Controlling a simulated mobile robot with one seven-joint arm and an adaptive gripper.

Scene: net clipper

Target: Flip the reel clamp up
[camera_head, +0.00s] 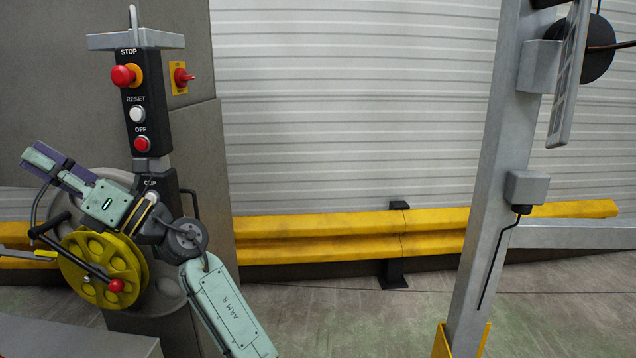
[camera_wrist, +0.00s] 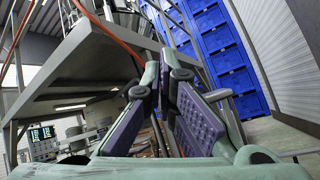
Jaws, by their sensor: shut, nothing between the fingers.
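The yellow reel (camera_head: 88,270) is at the lower left in the head view, in front of a round grey disc (camera_head: 168,290). A dark bar with a red knob (camera_head: 116,285) slants down across the reel's face, and a black handle (camera_head: 48,225) juts out at its upper left. I cannot tell for sure which part is the clamp. My gripper (camera_head: 38,160) is above and left of the reel, pointing up and left, apart from the bar and knob. It is shut and empty. Its purple finger pads (camera_wrist: 165,85) meet in the wrist view, where the reel does not show.
A control post (camera_head: 143,110) with stop, reset and off buttons stands behind my arm. A yellow rail (camera_head: 330,222) runs along the shutter wall. A grey column (camera_head: 500,170) stands right. The wrist view shows blue crates (camera_wrist: 215,45) and a metal frame (camera_wrist: 85,60).

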